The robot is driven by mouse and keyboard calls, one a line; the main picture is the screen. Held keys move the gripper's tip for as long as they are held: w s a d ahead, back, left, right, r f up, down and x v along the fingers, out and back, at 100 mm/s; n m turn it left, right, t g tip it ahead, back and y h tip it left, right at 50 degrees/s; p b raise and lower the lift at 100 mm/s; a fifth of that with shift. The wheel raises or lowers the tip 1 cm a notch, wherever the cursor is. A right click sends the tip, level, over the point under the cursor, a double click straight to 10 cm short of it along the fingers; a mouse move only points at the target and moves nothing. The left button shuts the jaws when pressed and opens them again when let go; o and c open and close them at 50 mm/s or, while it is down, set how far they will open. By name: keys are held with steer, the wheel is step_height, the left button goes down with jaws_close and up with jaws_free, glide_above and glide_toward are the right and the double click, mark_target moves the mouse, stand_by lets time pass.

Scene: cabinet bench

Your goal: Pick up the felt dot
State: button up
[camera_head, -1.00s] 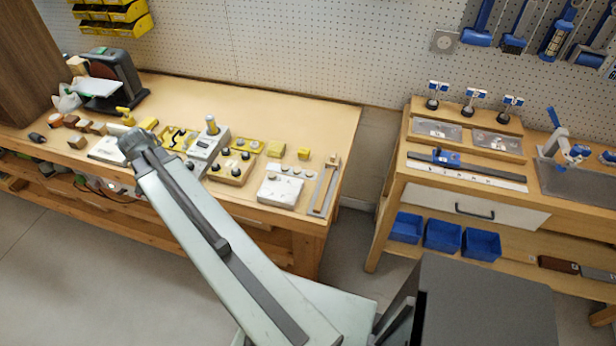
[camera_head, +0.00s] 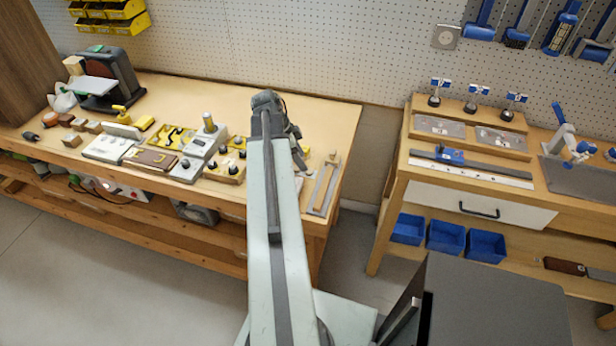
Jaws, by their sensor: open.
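I cannot pick out the felt dot for certain; the pieces on the left bench (camera_head: 330,112) are too small to tell. My arm reaches up over the right half of this bench. My gripper (camera_head: 300,158) hangs at its end, partly hidden by my arm, above the bench's front right part. The jaws are open, and I see nothing held between them. My arm hides most of the white block and small yellow pieces behind it.
A sander (camera_head: 108,78) stands at the far left. The bench's back strip is clear.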

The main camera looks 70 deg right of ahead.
steer(key=b+x, duration=0.5)
steer(key=shift+f, duration=0.25)
steer(key=shift+r, duration=0.2)
jaws_close()
step_height(320, 180, up, 10)
steer(key=p, duration=1)
steer(key=c, duration=1.1)
jaws_free()
steer(key=shift+w, duration=0.1)
jaws_close()
